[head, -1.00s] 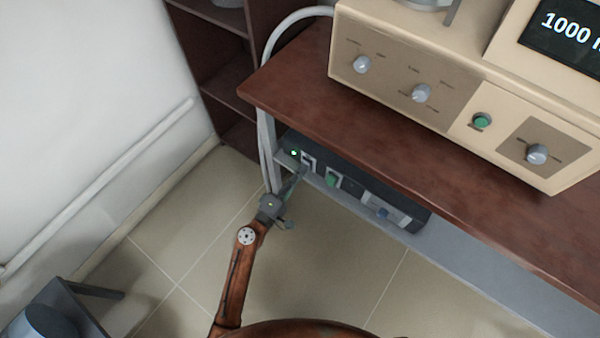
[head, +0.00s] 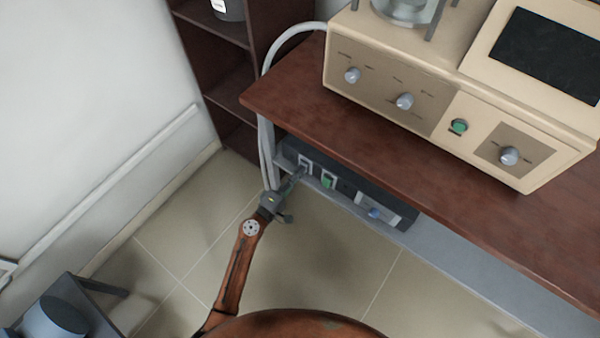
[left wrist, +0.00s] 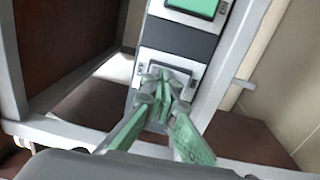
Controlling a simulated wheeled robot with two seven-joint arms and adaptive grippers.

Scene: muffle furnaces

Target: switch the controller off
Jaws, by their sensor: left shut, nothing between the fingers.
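The controller (head: 349,187) is a long dark box on the shelf under the brown table, with switches along its front. Near its left end is a light-framed rocker switch (head: 306,163), and right of it a green switch (head: 328,181). My left gripper (head: 297,176) is shut and empty, its fingertips at the light-framed switch. In the left wrist view my closed fingertips (left wrist: 163,88) cover part of the switch; its frame (left wrist: 185,68) shows around them. Contact looks likely but is hard to tell. No green lamp glows on the controller. My right gripper is out of view.
The beige furnace unit (head: 430,95) stands on the brown table (head: 400,160), its display (head: 545,55) dark. A grey hose (head: 272,60) runs down by the table's left leg. A dark shelf rack (head: 215,75) stands behind. Tiled floor is clear below the controller.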

